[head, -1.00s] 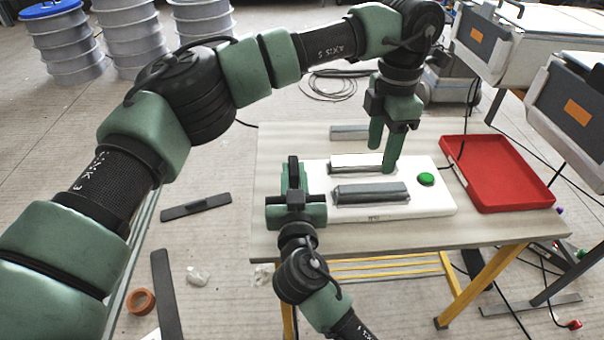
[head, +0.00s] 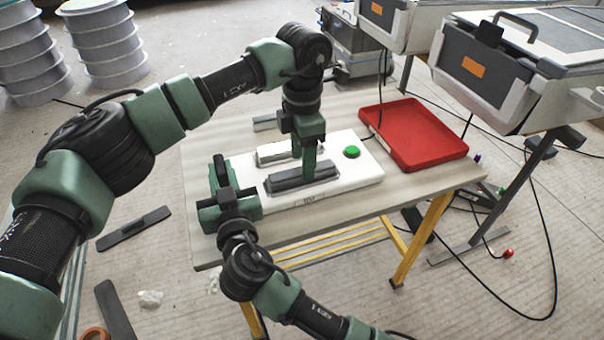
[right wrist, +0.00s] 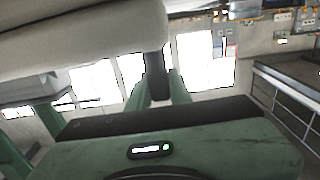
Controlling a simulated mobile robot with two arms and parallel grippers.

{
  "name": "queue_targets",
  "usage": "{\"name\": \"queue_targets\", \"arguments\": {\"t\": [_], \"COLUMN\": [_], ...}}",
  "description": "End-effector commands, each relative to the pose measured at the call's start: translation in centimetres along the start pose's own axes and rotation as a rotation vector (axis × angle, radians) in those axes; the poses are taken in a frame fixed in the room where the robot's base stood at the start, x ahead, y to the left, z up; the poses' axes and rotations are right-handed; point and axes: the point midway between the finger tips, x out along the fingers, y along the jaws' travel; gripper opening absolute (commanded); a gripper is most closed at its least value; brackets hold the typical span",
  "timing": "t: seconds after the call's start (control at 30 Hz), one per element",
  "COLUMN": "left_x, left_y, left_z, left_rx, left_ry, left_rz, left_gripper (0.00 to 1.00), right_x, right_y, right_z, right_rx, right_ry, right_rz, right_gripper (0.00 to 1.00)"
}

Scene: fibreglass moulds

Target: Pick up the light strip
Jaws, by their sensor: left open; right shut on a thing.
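A narrow strip with a pale top (head: 274,154) lies at the back of the white board (head: 350,178). A darker grey bar (head: 285,183) lies in front of it on the same board. My left gripper (head: 309,172) is open and points down at the right part of the grey bar; whether it touches the bar cannot be told. My right gripper (head: 228,193) is at the board's left end. In the right wrist view its fingers are shut on a dark narrow piece (right wrist: 155,82), below a large pale surface.
A green button (head: 352,152) sits on the board's right part. A red tray (head: 418,130) stands at the table's right. Another grey strip (head: 265,122) lies on the table (head: 205,150) behind the board. Grey-white machines (head: 490,75) stand at the right.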

Motion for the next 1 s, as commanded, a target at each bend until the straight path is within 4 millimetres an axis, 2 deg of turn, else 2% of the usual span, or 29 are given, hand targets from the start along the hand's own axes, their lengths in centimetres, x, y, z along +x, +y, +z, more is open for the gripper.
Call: {"name": "queue_targets", "arguments": {"t": [0.03, 0.13, 0.4, 0.6, 0.87, 1.0], "left_x": [1.0, 2.4, 2.8, 2.8, 2.7, 1.5], "left_y": [0.0, 0.0, 0.1, 0.1, 0.1, 0.1], "left_z": [-0.2, -0.1, -0.1, -0.1, -0.1, 0.0], "left_rx": [-0.001, -0.001, -0.001, -0.001, -0.001, -0.001], "left_ry": [0.003, 0.001, 0.0, 0.0, 0.0, -0.002], "left_rz": [-0.003, -0.003, 0.0, 0.0, 0.001, 0.002], "left_gripper": [0.53, 0.53, 0.53, 0.0, 0.0, 0.0], "right_x": [0.0, 0.0, 0.0, 0.0, 0.0, 0.0], "right_y": [0.0, 0.0, 0.0, 0.0, 0.0, 0.0], "right_z": [0.0, 0.0, 0.0, 0.0, 0.0, 0.0], "right_rx": [0.0, 0.0, 0.0, 0.0, 0.0, 0.0], "right_ry": [-0.001, -0.001, -0.001, 0.0, 0.0, -0.001], "right_rz": [0.0, 0.0, 0.0, 0.0, 0.0, 0.0], "right_gripper": [0.0, 0.0, 0.0, 0.0, 0.0, 0.0]}}
